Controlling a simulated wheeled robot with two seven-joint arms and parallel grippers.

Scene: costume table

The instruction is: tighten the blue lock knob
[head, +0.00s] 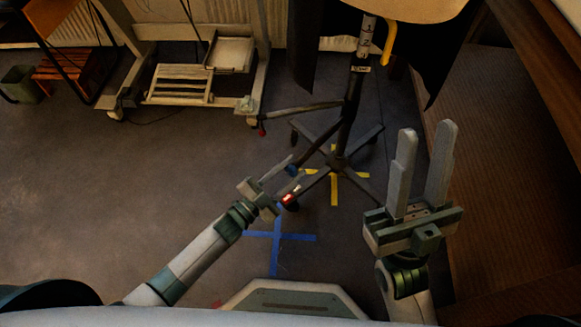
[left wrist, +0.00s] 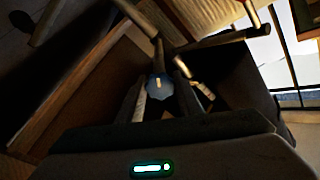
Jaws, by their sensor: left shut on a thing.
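The blue lock knob (left wrist: 160,88) shows in the left wrist view between the two fingers of my left gripper (left wrist: 160,95), which is shut on it. The knob is mostly hidden there by the fingers. My right gripper (head: 424,145) is open and empty, to the right of the stand, with its fingers pointing away from me.
The stand's legs spread on wheels over a yellow tape cross (head: 335,184). A blue tape cross (head: 277,238) lies on the floor nearer me. A wheeled rack (head: 180,84) stands at the back left. Brown wood panelling (head: 500,130) bounds the right. The left floor is clear.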

